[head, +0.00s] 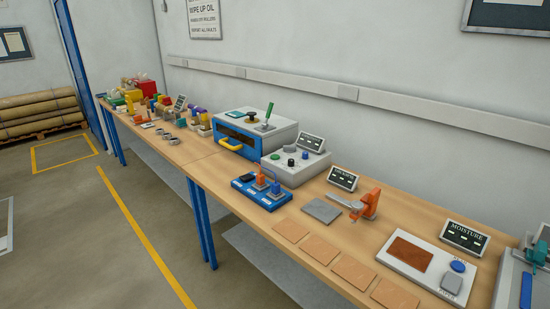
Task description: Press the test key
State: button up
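A pale moisture tester (403,274) lies on the bench at the lower right, with a brown pad (410,254) on it. At its right end are a round blue key (457,267) and a square grey key (451,284). The small lettering by these keys is too small to read surely, so I cannot tell which is the test key. A dark display marked MOISTURE (465,237) stands behind the tester. Another grey box (300,163) further back also has buttons and a display. My gripper is not in view.
Several tan sheets (354,271) lie along the bench's front edge. An orange tool (368,205) and a grey plate (321,210) are left of the tester. A grey-green machine (509,281) is close on its right. The floor (107,252) before the bench is clear.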

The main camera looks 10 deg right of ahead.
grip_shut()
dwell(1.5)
